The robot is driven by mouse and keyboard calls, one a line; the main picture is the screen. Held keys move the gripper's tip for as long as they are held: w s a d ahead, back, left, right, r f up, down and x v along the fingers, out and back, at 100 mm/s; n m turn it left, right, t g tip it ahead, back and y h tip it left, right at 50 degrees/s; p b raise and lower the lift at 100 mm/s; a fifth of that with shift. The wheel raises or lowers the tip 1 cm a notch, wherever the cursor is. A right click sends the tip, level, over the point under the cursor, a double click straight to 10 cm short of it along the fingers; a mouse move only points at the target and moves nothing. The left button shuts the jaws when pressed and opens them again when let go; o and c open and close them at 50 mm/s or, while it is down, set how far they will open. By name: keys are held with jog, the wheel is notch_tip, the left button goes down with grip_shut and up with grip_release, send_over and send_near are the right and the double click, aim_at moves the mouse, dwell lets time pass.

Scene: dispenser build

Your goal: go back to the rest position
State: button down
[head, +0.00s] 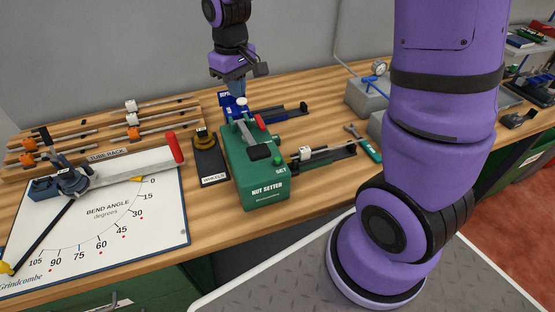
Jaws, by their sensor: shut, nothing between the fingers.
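My gripper (237,86) hangs from my purple arm at the upper middle of the head view. It points down, just above and behind the green nut setter (262,165). Its fingers are small in the view and look shut with nothing held. A blue device (232,105) with a partly hidden label stands right below the fingertips. I cannot tell whether the fingers touch it.
A bend-angle board (100,245) and a tube rack (165,112) with several tubes lie on the left of the wooden bench. Grey blocks (368,97) and a green-handled tool (367,148) are to the right.

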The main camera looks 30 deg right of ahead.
dwell(0.3)
jog(key=s+d+r+m+t, duration=0.2)
jog(key=s+d+r, duration=0.1)
jog(key=s+r, duration=0.5)
jog(key=s+d+r+m+t, duration=0.1)
jog(key=s+d+r+t, duration=0.2)
jog(key=s+r, duration=0.6)
jog(key=shift+s+d+r+m, duration=0.25)
jog(key=shift+s+d+m, duration=0.2)
jog(key=shift+s, duration=2.6)
